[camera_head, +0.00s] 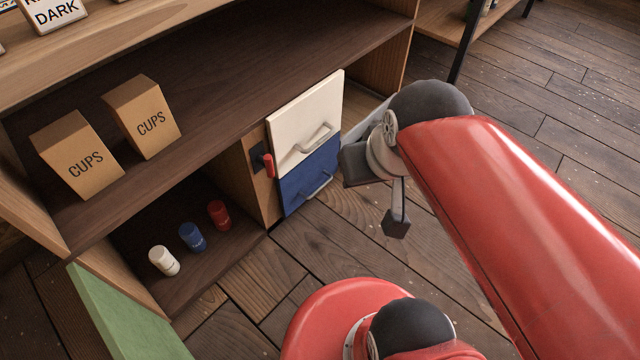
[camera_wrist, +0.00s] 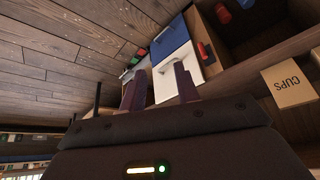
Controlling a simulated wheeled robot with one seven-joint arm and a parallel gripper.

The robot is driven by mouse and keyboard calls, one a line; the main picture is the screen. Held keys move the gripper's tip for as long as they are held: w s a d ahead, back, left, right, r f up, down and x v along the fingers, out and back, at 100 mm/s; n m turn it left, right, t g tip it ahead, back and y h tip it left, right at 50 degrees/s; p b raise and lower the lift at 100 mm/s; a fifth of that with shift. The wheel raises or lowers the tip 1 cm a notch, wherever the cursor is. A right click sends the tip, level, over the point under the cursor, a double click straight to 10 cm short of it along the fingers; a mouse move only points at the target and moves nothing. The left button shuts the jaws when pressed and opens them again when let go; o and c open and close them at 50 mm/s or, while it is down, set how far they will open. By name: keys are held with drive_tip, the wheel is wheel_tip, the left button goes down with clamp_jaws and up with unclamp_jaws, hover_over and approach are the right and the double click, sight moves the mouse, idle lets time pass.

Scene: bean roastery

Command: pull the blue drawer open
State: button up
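The blue drawer (camera_head: 296,190) is the lower of two drawer fronts in the low cabinet, with a metal bar handle (camera_head: 321,186). Its front looks flush with the white drawer (camera_head: 290,112) above it, so it appears closed. In the wrist view the blue drawer (camera_wrist: 177,42) lies beyond the white drawer (camera_wrist: 188,62). My gripper (camera_head: 378,195) is to the right of the drawer fronts, apart from the blue handle. In the wrist view my gripper's two fingers (camera_wrist: 158,86) are spread with nothing held between them.
A red lever (camera_head: 268,164) is mounted left of the drawers. White (camera_head: 163,261), blue (camera_head: 192,237) and red (camera_head: 219,214) canisters stand in the lower compartment. Two CUPS boxes (camera_head: 90,165) stand on the shelf. A green panel (camera_head: 125,315) juts out at lower left. Open floor lies before the drawers.

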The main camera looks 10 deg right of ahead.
sight(320, 188)
drive_tip(key=w+a+f+g+y+b, duration=0.25)
drive_tip(key=w+f+y, duration=0.25)
drive_tip(key=w+f, duration=0.7)
drive_tip(key=w+a+f+g+y+b, duration=0.1)
drive_tip(key=w+f+g+y+b, duration=0.3)
drive_tip(key=w+f, duration=0.8)
drive_tip(key=w+d+f+m+t+y+b, duration=0.15)
drive_tip(key=d+f+m+t, duration=0.35)
drive_tip(key=f, duration=0.6)
drive_tip(key=w+d+f+m+t+b, duration=0.1)
drive_tip(key=w+f+m+t, duration=0.15)
drive_tip(key=f+t, duration=0.6)
drive_tip(key=w+d+f+m+t+y+b, duration=0.1)
drive_tip(key=w+d+f+m+t+b, duration=0.2)
drive_tip(key=f, duration=0.9)
drive_tip(key=shift+m+t, duration=0.25)
drive_tip(key=shift+t, duration=0.35)
drive_tip(key=x, duration=0.8)
drive_tip(key=shift+a+f, duration=0.15)
clamp_jaws()
